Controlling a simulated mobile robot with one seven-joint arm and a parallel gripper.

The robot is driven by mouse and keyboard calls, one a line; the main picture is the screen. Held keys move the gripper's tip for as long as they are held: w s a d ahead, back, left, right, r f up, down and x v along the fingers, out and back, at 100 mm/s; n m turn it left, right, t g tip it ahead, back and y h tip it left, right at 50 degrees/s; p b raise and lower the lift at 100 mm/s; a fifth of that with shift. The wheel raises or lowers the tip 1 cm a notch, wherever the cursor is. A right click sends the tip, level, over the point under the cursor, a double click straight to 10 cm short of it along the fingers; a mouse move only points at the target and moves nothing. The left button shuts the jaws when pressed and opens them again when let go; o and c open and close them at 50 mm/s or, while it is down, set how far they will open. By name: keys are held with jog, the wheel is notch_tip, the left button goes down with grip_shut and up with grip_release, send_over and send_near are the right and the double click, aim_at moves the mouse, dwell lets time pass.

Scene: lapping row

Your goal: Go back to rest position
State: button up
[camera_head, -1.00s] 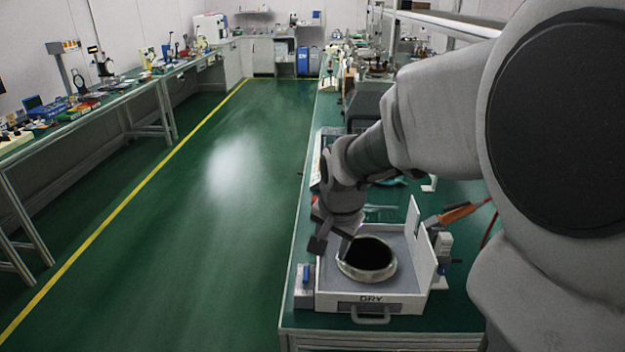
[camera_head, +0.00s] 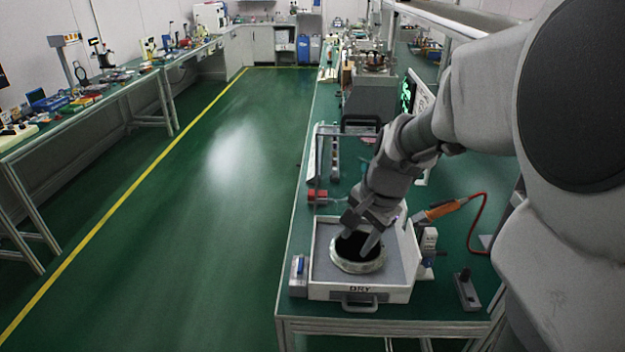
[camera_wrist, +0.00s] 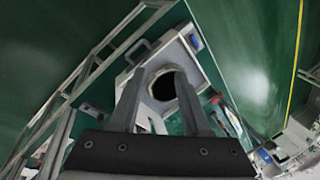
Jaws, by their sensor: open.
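My gripper (camera_head: 362,240) is over the tray marked DRY in the head view, with its fingers in front of a round ring with a dark centre. The ring (camera_head: 358,265) lies in the grey-floored DRY tray (camera_head: 360,294), near the tray's front. In the wrist view my gripper (camera_wrist: 165,75) has its two fingers spread apart. The ring (camera_wrist: 168,104) shows between and beyond them, and the tray (camera_wrist: 187,48) lies past it. Nothing is held between the fingers. The exact height of the fingertips above the ring cannot be told.
The green bench (camera_head: 450,295) carries an orange-handled tool (camera_head: 440,211) with a red cable, a small dark block (camera_head: 467,290) and a blue-topped block (camera_head: 299,275). A clear-sided frame and machines stand behind the tray. The green floor (camera_head: 200,220) on the left is free.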

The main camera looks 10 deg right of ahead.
jog(key=s+a+r+n+t, duration=0.1)
jog(key=s+a+r+n, duration=0.1)
jog(key=s+r+n, duration=0.2)
jog(key=s+a+r+n+t+h, duration=0.1)
jog(key=s+a+r+n, duration=0.2)
jog(key=s, duration=0.8)
notch_tip(320, 180, up, 2)
jog(key=n, duration=0.4)
jog(key=shift+s+n+t, duration=0.25)
jog(key=shift+n+t, duration=0.05)
jog(key=shift+n, duration=0.1)
